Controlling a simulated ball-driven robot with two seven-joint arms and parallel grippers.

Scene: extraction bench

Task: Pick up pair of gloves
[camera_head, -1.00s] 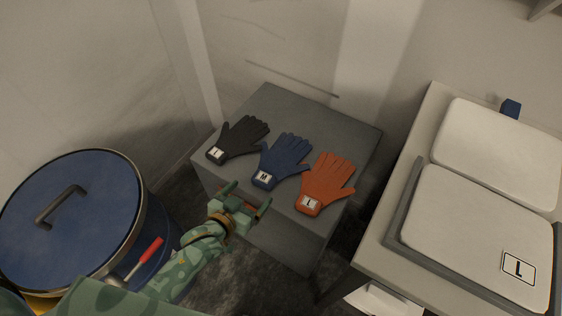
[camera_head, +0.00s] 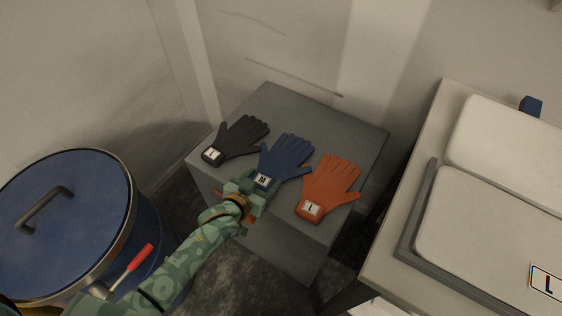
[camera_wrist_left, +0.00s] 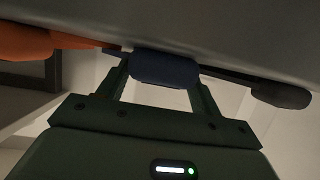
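My left gripper (camera_head: 257,183) is at the near, cuff end of the blue glove. In the left wrist view my left gripper (camera_wrist_left: 163,78) has its fingers spread, one at each side of the blue cuff (camera_wrist_left: 165,69). Whether they touch it is unclear. The orange glove (camera_wrist_left: 40,42) and the black glove (camera_wrist_left: 265,88) show on either side there. My right gripper is not in view.
The grey box (camera_head: 287,103) stands against the wall. A blue-lidded drum (camera_head: 95,205) is at the left, with a red-handled tool (camera_head: 138,258) beside it. A pale table (camera_head: 420,180) with white lidded containers (camera_head: 480,225) is at the right.

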